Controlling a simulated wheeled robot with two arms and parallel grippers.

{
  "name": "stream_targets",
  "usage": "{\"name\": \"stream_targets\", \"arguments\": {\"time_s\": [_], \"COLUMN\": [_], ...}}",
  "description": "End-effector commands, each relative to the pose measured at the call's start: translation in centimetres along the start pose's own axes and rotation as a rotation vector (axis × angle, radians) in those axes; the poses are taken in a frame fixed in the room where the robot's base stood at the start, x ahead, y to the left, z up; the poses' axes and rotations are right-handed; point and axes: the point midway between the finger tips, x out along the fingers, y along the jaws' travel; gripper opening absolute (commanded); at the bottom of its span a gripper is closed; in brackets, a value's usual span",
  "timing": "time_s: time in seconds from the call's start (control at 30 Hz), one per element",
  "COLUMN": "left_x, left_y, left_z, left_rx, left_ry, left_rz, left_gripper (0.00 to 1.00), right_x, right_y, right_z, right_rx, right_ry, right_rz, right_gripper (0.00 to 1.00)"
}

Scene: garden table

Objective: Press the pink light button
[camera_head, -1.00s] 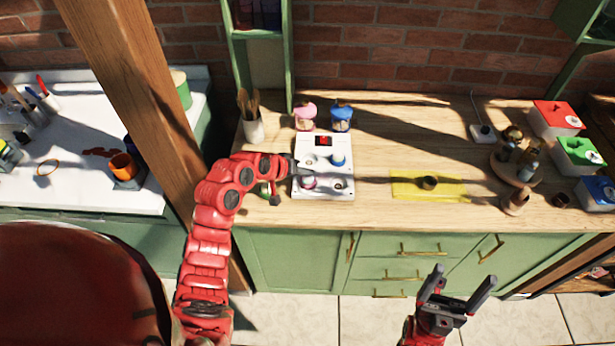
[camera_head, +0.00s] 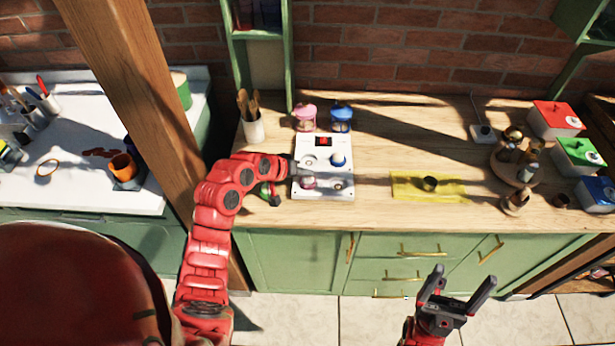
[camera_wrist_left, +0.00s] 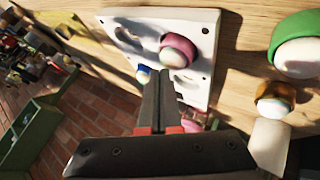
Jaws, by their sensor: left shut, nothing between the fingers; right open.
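A white panel (camera_head: 326,145) lies on the wooden counter. It carries a pink button (camera_head: 308,183) at its near left and a blue button (camera_head: 338,160) at its right. My left gripper (camera_head: 296,170) is shut and empty at the panel's left edge. In the left wrist view, its closed fingers (camera_wrist_left: 160,76) point at the panel. The domed pink button (camera_wrist_left: 178,50) is just beyond and to the right of the tips; I cannot tell whether they touch. The blue button (camera_wrist_left: 143,75) is partly hidden by the fingers. My right gripper (camera_head: 464,277) is open and empty in front of the cabinets.
A pink-lidded jar (camera_head: 305,117) and a blue-lidded jar (camera_head: 341,118) stand behind the panel. A utensil cup (camera_head: 253,128) is at the left. A yellow cloth (camera_head: 405,187) with a small dark cup lies to the right. A wooden post (camera_head: 140,95) rises left of the counter.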

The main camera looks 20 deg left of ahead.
Motion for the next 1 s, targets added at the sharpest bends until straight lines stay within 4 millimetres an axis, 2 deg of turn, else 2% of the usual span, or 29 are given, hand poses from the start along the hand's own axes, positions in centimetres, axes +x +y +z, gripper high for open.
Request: {"name": "stream_targets", "arguments": {"time_s": [1.0], "left_x": [0.63], "left_y": [-0.51], "left_z": [0.51], "left_rx": [0.0], "left_ry": [-0.001], "left_rz": [-0.001], "left_gripper": [0.0], "right_x": [-0.55], "right_y": [-0.03], "right_z": [0.09], "right_rx": [0.0], "right_ry": [0.0], "right_rz": [0.0], "right_gripper": [0.84]}}
